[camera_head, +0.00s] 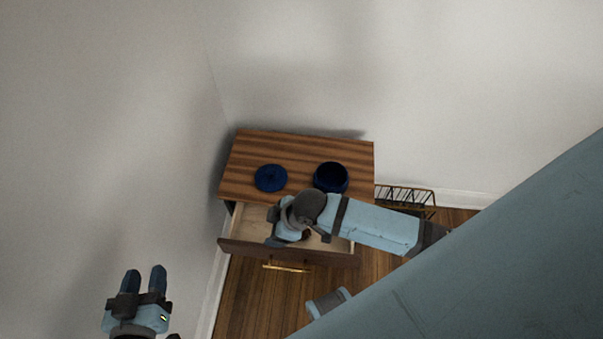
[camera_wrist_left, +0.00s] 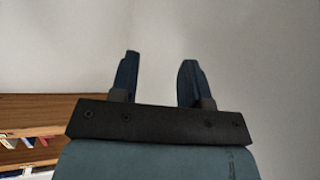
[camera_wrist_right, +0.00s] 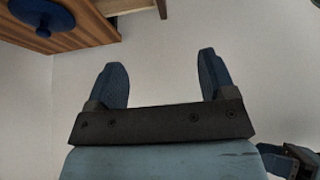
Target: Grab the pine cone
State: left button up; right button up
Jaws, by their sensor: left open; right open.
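My left gripper (camera_head: 145,272) is open and empty, to the left of and in front of the cabinet. Its spread fingers also show in the left wrist view (camera_wrist_left: 160,65).
On the cabinet top are a dark blue round lid (camera_head: 270,178) and a dark blue bowl-like pot (camera_head: 331,176). Walls rise close behind and left. Wooden floor (camera_head: 250,300) shows in front.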

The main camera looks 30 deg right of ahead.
jog(key=w+d+f+n+g+h+b, duration=0.1)
jog(key=d+f+b, duration=0.2)
jog(key=f, duration=0.3)
jog(key=w+d+f+n+g+h+b, duration=0.1)
jog(key=d+f+h+b, duration=0.1)
jog(key=f+b, duration=0.4)
jog(key=w+d+f+n+g+h+b, duration=0.1)
jog(key=w+d+f+n+g+b, duration=0.1)
jog(key=d+f+b, duration=0.2)
notch_tip(320, 180, down, 2)
jog(key=shift+f+h, duration=0.15)
jog(key=shift+h, duration=0.15)
notch_tip(320, 180, down, 2)
jog(key=shift+w+f+b, duration=0.1)
jog(key=shift+b, duration=0.55)
jog(key=f+b, duration=0.1)
jog(key=f, duration=0.1)
jog(key=f+b, duration=0.2)
jog(key=f, duration=0.1)
jog(key=shift+w+d+f, duration=0.1)
jog(key=shift+d+f, duration=0.15)
jog(key=shift+f, duration=0.1)
pick_arm(q)
jog(key=d+f+t+h, duration=0.1)
jog(key=d+f+h, duration=0.2)
jog(key=f, duration=0.2)
jog(key=shift+w+d+f+m+h, duration=0.3)
jog(key=shift+d+f, duration=0.1)
pick_arm(e)
jog(key=c, duration=1)
